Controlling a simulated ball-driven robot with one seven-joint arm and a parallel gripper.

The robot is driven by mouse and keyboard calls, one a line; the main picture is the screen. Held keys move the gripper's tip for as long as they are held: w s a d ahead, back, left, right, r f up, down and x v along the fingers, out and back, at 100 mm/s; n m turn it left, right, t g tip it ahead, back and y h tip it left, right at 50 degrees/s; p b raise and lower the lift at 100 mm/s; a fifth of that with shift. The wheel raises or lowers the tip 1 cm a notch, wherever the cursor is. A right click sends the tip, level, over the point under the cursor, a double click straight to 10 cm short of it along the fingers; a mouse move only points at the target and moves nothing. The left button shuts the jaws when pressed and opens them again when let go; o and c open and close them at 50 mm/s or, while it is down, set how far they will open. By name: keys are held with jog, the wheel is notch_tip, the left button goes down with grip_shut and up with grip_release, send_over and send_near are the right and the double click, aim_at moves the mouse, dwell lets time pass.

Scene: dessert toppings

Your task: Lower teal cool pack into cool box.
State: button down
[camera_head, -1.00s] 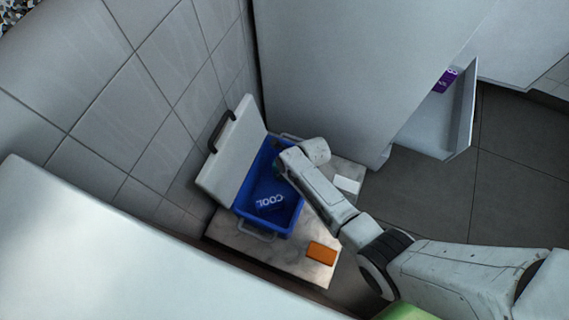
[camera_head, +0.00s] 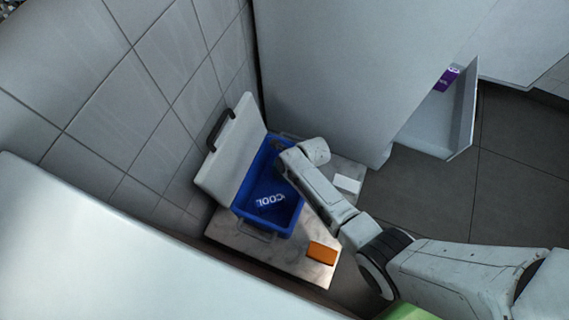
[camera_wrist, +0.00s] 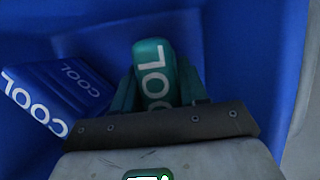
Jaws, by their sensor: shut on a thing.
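The blue cool box (camera_head: 298,206) stands open on a marble-look slab, its white lid (camera_head: 232,157) tilted up at the left. In the wrist view, my gripper (camera_wrist: 157,88) is shut on the teal cool pack (camera_wrist: 153,62), which shows part of a white word. The pack is inside the box, near the blue walls; whether it touches the floor I cannot tell. In the head view my gripper (camera_head: 279,148) is at the box's far end and the teal pack is mostly hidden. A blue cool pack (camera_wrist: 62,92) marked COOL lies in the box to the left of the teal one.
An orange block (camera_head: 321,253) and a white card-like piece (camera_head: 347,184) lie on the slab (camera_head: 290,262) beside the box. A tiled wall stands at the left. A white cabinet stands behind, with an open compartment holding a purple item (camera_head: 446,79).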

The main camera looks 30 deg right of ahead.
jog(key=c, duration=0.5)
grip_release()
jog(key=p+v, duration=0.6)
jog(key=v, duration=0.4)
jog(key=shift+r, duration=0.4)
jog(key=shift+s+d, duration=0.1)
